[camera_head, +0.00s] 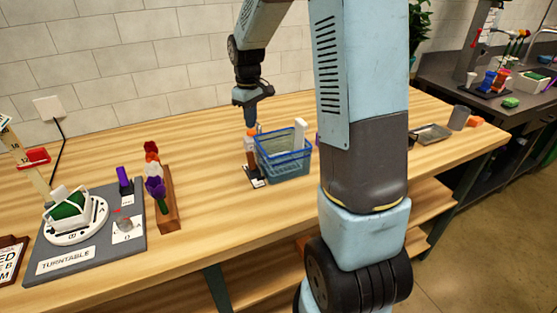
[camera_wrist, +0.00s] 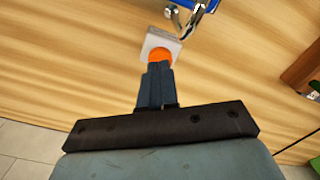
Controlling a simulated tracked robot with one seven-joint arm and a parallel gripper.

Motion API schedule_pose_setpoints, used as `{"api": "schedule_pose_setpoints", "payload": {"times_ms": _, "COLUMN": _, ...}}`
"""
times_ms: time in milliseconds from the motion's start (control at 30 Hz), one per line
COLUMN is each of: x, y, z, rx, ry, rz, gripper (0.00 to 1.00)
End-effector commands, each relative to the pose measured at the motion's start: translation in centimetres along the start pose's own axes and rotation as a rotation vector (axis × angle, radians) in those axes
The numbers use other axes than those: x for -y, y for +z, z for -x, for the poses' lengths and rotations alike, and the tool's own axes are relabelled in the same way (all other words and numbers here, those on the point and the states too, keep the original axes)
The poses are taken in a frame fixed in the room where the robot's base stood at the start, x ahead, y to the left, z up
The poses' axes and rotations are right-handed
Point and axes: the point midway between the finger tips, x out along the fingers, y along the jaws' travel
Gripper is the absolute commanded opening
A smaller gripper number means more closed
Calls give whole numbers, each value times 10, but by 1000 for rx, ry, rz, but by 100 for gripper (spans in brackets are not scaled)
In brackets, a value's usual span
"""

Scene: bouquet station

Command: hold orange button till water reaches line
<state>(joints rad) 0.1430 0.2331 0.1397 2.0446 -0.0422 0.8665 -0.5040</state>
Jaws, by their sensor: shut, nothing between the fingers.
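The orange button (camera_wrist: 160,55) sits on a pale square block (camera_wrist: 156,40) in the wrist view. In the head view, the orange button (camera_head: 252,131) tops a brown post beside the blue see-through container (camera_head: 284,168). My gripper (camera_head: 250,121) points down right over the button, with its fingers shut and empty. In the wrist view, the fingertips (camera_wrist: 157,68) overlap the button's near edge; I cannot tell whether they press it. The blue container's rim shows at the top of the wrist view. A water level and a line cannot be made out.
A white upright piece (camera_head: 300,132) stands at the container. To the left are a wooden rack (camera_head: 166,205) with coloured flowers and a turntable board (camera_head: 95,240). A grey cup (camera_head: 459,117) and tray (camera_head: 432,133) stand at the right. The front middle of the table is clear.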

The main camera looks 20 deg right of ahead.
Motion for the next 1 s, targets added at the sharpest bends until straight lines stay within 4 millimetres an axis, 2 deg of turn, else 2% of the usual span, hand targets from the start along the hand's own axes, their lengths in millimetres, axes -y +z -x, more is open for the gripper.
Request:
{"api": "schedule_pose_setpoints", "payload": {"times_ms": 533, "x": 0, "y": 0, "z": -1, "rx": 0, "ry": 0, "rz": 0, "gripper": 0}}
{"api": "schedule_pose_setpoints", "payload": {"times_ms": 1000, "x": 0, "y": 0, "z": -12, "rx": 1, "ry": 0, "rz": 0, "gripper": 0}}
